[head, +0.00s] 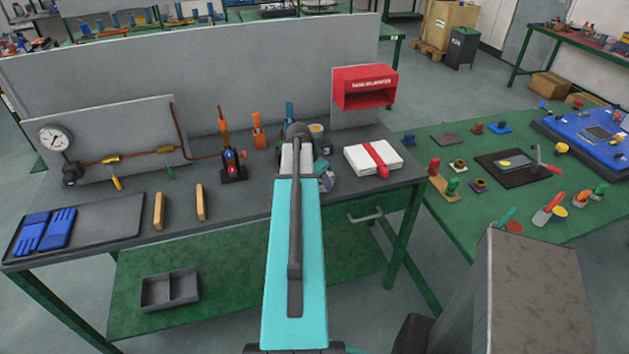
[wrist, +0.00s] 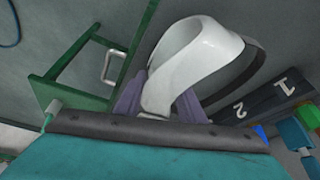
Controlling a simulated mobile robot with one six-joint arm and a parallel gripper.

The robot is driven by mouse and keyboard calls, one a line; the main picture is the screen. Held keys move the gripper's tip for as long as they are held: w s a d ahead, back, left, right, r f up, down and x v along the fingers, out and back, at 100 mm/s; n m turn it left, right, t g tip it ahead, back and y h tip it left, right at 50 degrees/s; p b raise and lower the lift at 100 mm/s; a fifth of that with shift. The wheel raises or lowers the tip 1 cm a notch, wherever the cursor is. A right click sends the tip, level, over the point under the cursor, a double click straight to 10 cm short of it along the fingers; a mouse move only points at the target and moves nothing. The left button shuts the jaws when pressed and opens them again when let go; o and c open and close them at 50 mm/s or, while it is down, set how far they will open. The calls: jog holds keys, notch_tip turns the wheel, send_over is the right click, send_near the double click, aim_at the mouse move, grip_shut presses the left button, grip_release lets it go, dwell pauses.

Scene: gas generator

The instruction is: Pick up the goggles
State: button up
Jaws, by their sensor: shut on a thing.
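The goggles (wrist: 203,55) show large in the wrist view as a pale, glossy curved piece with a dark strap behind it. My gripper (wrist: 158,103) is shut on their near, narrow end, with one purple finger on each side. In the head view a small grey part of the goggles (head: 327,181) shows just right of my arm's end, over the right half of the workbench. My arm hides most of the gripper there, and I cannot tell the gap to the bench top.
The grey workbench (head: 232,210) has a white case with a red band (head: 373,157) to the right and a burner on a stand (head: 232,165) to the left. A red wall box (head: 365,88) stands behind. A dark numbered strip (wrist: 262,103) shows in the wrist view.

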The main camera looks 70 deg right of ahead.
jog(key=shift+r, duration=0.1)
jog(key=shift+c, duration=0.2)
jog(key=shift+r+b, duration=1)
jog(key=shift+r, duration=0.65)
jog(key=s+a+b, duration=0.4)
jog(key=a, duration=0.6)
jog(key=shift+s+r+b, duration=0.35)
jog(key=shift+s+a+b, duration=0.1)
jog(key=shift+a+b, duration=0.05)
jog(key=shift+b, duration=0.65)
jog(key=a+b, duration=0.1)
jog(key=b, duration=0.2)
jog(key=s+a+b, duration=0.1)
jog(key=b, duration=0.3)
jog(key=a+b, duration=0.2)
jog(key=b, duration=0.2)
jog(key=shift+s+r, duration=0.3)
jog(key=shift+s, duration=0.1)
jog(key=shift+a+r+b, duration=0.1)
jog(key=shift+a+b, duration=0.05)
jog(key=shift+b, duration=0.25)
